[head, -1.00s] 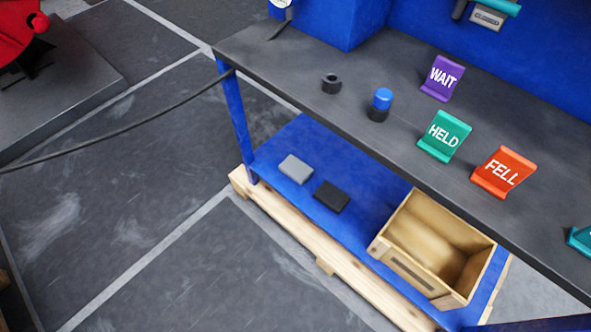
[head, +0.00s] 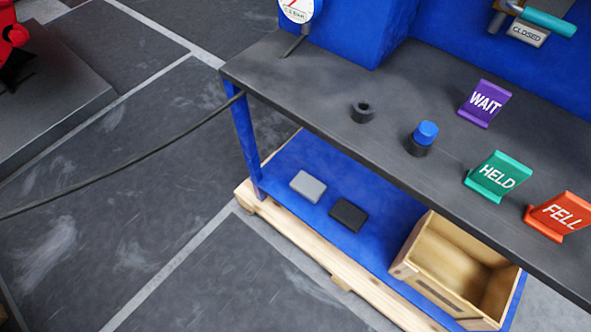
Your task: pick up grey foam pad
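The grey foam pad (head: 308,186) lies flat on the blue lower shelf (head: 290,160) of the workbench, near the shelf's left end. A black pad (head: 348,215) of similar size lies just to its right, a small gap apart. My gripper is not in view, and nothing is touching the grey pad.
The dark bench top (head: 330,88) overhangs the shelf and carries WAIT (head: 485,103), HELD (head: 497,177) and FELL (head: 560,216) signs. A wooden crate (head: 455,270) stands right of the pads. A blue leg (head: 243,140) and a cable (head: 120,168) are left. The front floor is clear.

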